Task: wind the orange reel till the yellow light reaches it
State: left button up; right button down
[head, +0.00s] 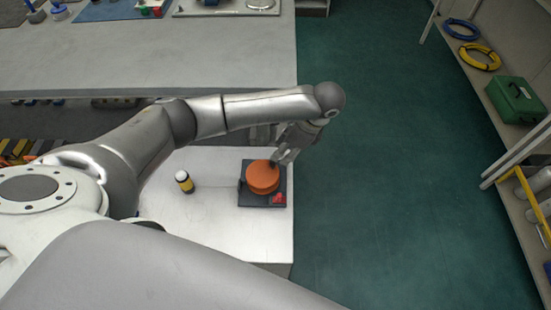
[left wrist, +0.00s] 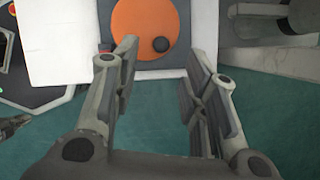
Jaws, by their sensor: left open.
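The orange reel (head: 262,180) sits on a dark square base (head: 248,200) on the pale bench. In the left wrist view the reel (left wrist: 138,25) shows a dark round knob (left wrist: 160,45) near its rim. The yellow light (head: 184,182), a small yellow and black cylinder with a pale top, stands upright on the bench, left of and apart from the reel. A thin line runs between them. My left gripper (head: 283,155) is open at the reel's far right edge. In the left wrist view its fingers (left wrist: 163,62) are spread, with the knob between and beyond their tips.
The pale bench (head: 225,245) is otherwise mostly clear. A grey counter (head: 200,55) lies behind. Green floor (head: 390,200) is open to the right. A shelf at the far right holds a yellow coil (head: 479,57), a blue coil (head: 460,29) and a green box (head: 515,100).

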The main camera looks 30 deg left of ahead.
aim_at(263, 173)
pick_arm(q)
jog(key=x, duration=0.7)
jog(key=shift+a+f, duration=0.1)
jog(key=shift+f, duration=0.05)
grip_shut()
